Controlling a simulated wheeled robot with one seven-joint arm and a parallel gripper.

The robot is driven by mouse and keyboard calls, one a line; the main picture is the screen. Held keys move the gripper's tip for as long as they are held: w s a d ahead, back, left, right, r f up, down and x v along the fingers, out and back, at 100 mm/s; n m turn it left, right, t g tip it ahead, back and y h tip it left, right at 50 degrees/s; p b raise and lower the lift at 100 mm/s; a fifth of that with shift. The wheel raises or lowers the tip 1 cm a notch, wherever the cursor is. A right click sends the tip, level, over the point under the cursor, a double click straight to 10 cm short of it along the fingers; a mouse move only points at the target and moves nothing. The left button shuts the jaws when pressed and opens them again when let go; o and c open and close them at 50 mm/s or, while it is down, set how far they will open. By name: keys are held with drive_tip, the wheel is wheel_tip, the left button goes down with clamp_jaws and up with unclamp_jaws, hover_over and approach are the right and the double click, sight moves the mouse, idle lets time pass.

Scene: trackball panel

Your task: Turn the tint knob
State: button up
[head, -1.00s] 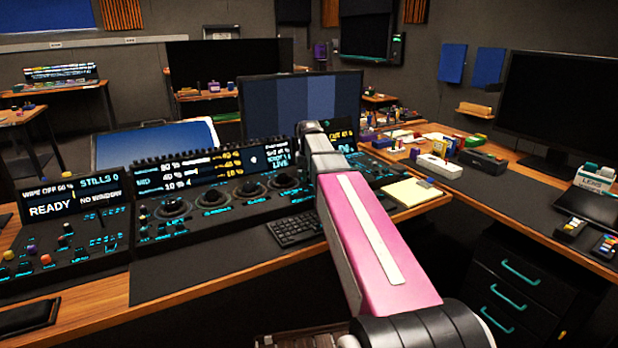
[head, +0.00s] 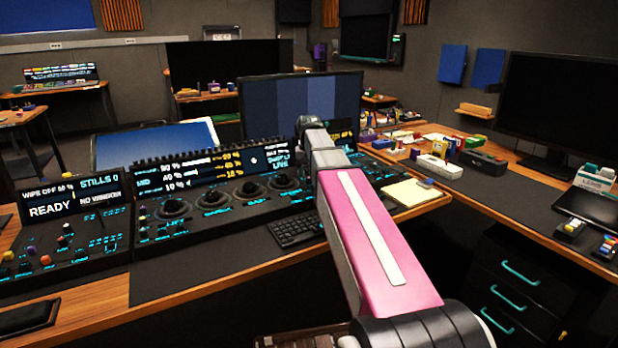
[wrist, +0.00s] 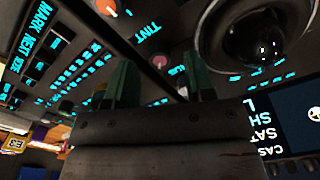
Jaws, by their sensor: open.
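In the wrist view the TINT label (wrist: 143,40) glows cyan on the dark panel. In the head view my pink arm reaches over the right part of the trackball panel (head: 215,170) and hides my gripper and the knob.
A large dark trackball (wrist: 265,35) lies close to the right finger in the wrist view. In the head view a keyboard (head: 295,229) and a yellow notepad (head: 412,193) lie near the arm.

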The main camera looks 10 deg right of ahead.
sight(309, 178)
wheel_tip(309, 178, up, 9)
drive_tip(key=shift+f, duration=0.15)
idle(0.5)
